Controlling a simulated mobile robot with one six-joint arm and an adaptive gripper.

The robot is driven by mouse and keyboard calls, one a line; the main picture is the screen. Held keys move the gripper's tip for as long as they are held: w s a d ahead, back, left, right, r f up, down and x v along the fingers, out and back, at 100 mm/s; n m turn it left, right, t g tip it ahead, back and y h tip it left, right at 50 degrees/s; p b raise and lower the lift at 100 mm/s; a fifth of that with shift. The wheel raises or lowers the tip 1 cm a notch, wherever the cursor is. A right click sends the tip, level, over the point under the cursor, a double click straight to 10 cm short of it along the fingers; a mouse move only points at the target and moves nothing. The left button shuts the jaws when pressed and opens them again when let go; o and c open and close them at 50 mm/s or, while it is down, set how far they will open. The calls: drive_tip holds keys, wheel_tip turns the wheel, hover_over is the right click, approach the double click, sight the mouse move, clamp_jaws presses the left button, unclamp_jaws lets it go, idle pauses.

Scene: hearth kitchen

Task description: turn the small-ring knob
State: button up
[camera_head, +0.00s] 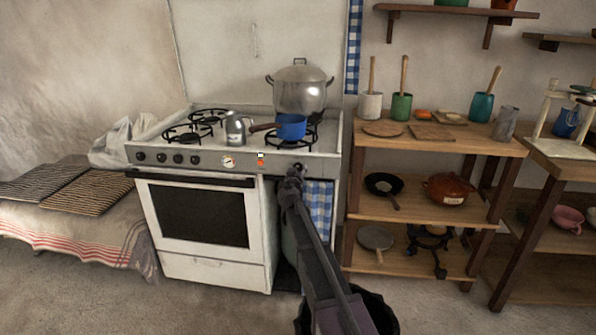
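A white gas stove (205,268) stands against the wall, with a row of dark round knobs (177,158) on the left of its front panel. A round gauge (228,161) and a small red-lit switch (261,158) sit to their right. No marking that tells which is the small-ring knob can be read. My gripper (296,169) is at the right end of the front panel, right of the switch. It hides the panel behind it, and any knob there. I cannot tell whether it touches the panel, and its fingers are too small and dark to read.
A large lidded pot (300,92), a blue saucepan (291,127) and a metal jug (236,128) stand on the cooktop. The dark oven handle (190,179) runs below the knobs. A wooden shelf (440,147) with utensils stands close on the right.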

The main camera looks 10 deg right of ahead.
drive_tip(key=shift+n, duration=0.4)
drive_tip(key=n, duration=0.6)
drive_tip(key=shift+d+r, duration=0.1)
drive_tip(key=shift+d, duration=0.05)
drive_tip(key=n, duration=0.3)
drive_tip(key=shift+n, duration=0.3)
drive_tip(key=shift+r+n, duration=0.1)
drive_tip(key=shift+n, duration=1.6)
drive_tip(key=o, duration=1.1)
drive_tip(key=shift+o, duration=0.2)
